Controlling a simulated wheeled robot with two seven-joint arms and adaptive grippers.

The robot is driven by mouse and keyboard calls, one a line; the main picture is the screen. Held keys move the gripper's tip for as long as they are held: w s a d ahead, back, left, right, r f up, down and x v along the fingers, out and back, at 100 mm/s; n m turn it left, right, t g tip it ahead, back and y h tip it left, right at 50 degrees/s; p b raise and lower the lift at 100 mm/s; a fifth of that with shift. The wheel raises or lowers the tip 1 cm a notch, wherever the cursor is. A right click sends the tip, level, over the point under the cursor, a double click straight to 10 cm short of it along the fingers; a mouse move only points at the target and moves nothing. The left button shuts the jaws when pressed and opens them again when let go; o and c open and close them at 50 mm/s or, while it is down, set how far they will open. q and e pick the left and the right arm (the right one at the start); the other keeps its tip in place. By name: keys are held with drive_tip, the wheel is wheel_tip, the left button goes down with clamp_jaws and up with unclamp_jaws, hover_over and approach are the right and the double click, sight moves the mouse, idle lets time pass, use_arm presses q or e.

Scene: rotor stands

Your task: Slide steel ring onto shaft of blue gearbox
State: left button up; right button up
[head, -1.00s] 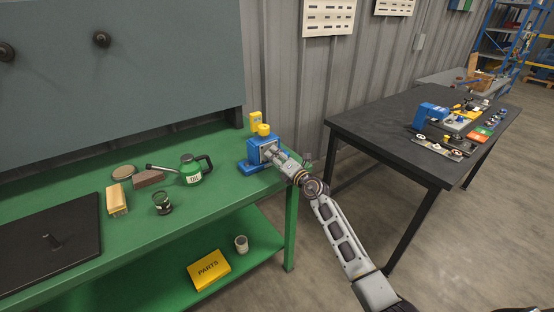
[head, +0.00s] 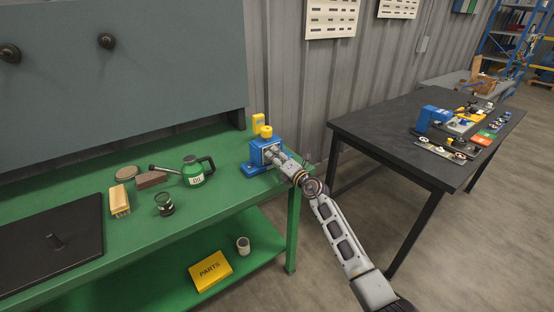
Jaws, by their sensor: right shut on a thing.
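My right gripper (head: 272,155) is at the gearbox's right-hand face, reaching in from the lower right. Its fingers are shut on the steel ring, which is too small and too covered by the fingers to make out. The shaft is hidden behind the gripper, so I cannot tell whether the ring is around it or just in front of it. My left gripper is not in view.
A dark table (head: 375,125) with another blue device (head: 430,117) stands at the right, across a floor gap.

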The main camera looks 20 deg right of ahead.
drive_tip(key=o, duration=1)
drive_tip(key=shift+o, duration=0.2)
drive_tip(key=o, duration=0.5)
drive_tip(key=shift+s, duration=0.15)
drive_tip(key=shift+p+v, duration=0.85)
drive_tip(key=shift+v, duration=0.65)
drive_tip(key=shift+p+v, duration=1)
drive_tip(key=shift+v, duration=1.95)
